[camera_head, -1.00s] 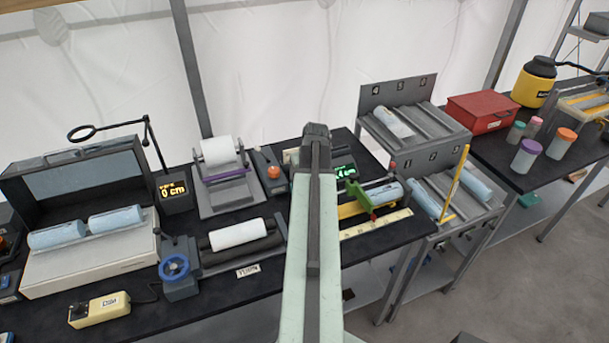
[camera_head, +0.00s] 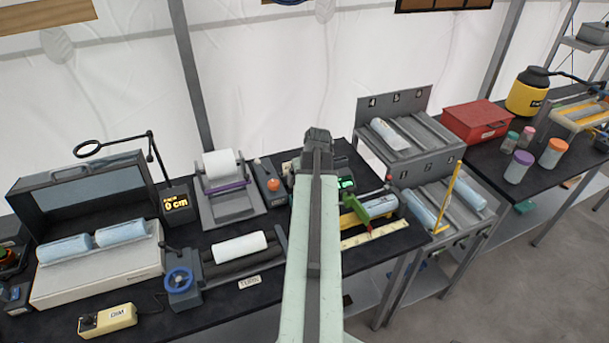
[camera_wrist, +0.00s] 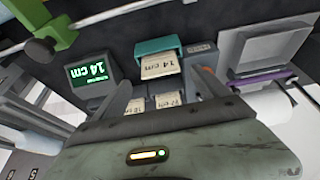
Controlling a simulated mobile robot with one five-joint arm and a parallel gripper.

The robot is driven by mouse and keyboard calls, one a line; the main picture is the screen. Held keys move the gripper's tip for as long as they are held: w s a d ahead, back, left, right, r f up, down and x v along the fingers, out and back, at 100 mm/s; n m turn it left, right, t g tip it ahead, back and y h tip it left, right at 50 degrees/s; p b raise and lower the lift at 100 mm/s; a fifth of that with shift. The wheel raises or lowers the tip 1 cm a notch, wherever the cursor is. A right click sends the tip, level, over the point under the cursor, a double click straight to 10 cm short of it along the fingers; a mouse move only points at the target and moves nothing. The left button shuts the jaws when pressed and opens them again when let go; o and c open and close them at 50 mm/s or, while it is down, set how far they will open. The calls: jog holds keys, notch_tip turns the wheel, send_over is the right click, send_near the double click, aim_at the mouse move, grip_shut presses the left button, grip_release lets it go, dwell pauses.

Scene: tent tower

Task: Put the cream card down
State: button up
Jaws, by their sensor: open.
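In the wrist view my gripper (camera_wrist: 165,82) is open, with its two fingers apart. A cream card (camera_wrist: 158,66) marked 14 cm sits in a teal holder (camera_wrist: 156,45), just beyond the fingertips. Two more cream cards, a left one (camera_wrist: 138,105) and a right one (camera_wrist: 167,101), show between the fingers, partly hidden by the gripper body. I cannot tell whether either finger touches a card. In the head view my arm hides the gripper and the cards.
A green display (camera_wrist: 91,70) reads 14 cm beside the teal holder. A paper-roll stand (camera_head: 229,205), a roller with a white roll (camera_head: 239,247) and a yellow gauge with a green clamp (camera_head: 377,206) crowd the black bench. Numbered racks (camera_head: 420,133) stand right.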

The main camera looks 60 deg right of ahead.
jog(key=p+v, duration=0.3)
jog(key=v, duration=0.3)
jog(key=shift+p, duration=0.4)
jog(key=w+a+f+n+g+y, duration=0.1)
jog(key=w+a+n, duration=0.1)
jog(key=w+a, duration=0.85)
jog(key=w+a+n+y, duration=0.1)
jog(key=w+a, duration=0.6)
jog(key=a, duration=0.7)
jog(key=w+a+n+g, duration=0.1)
jog(key=a+n, duration=0.3)
jog(key=a, duration=2.6)
jog(key=shift+w+a+f+g+y, duration=0.35)
jog(key=shift+w+f+g+y, duration=0.1)
jog(key=shift+g, duration=0.45)
